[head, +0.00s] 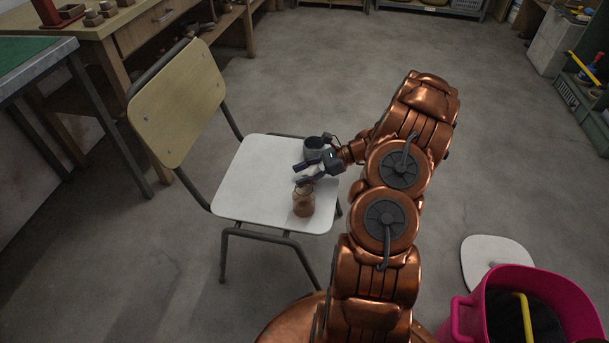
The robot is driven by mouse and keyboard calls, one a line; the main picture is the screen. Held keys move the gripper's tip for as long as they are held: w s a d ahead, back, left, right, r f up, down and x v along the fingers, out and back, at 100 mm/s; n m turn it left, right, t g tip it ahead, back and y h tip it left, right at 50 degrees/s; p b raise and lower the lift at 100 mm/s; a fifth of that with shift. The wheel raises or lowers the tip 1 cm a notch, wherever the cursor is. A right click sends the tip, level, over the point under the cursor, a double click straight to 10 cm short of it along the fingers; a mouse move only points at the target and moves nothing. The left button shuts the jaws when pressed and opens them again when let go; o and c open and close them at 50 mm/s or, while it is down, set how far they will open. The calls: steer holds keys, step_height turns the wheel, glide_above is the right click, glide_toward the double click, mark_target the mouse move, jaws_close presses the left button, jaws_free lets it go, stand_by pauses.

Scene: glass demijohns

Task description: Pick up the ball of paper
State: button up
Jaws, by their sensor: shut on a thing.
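The ball of paper (311,173) is a small whitish lump above the seat of the chair (250,190). My gripper (301,173) reaches in from the right, with its dark fingers shut on the ball from both sides. The fingers hide part of the ball. I cannot tell whether the ball still touches the seat.
A brown glass jar (303,201) stands on the seat just in front of my gripper, and a dark grey mug (315,148) is close behind it. The left of the seat is bare. A pink bucket (472,318) and a white lid (497,262) are on the floor at right.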

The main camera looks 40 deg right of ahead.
mark_target(303, 170)
step_height(303, 170, up, 3)
steer(key=shift+p, duration=0.45)
steer(key=s+d+p, duration=0.1)
steer(key=s+d, duration=0.2)
steer(key=s, duration=0.4)
steer(key=s+d+r+p, duration=0.1)
steer(key=s+d, duration=0.3)
steer(key=s, duration=0.3)
steer(key=shift+d, duration=0.25)
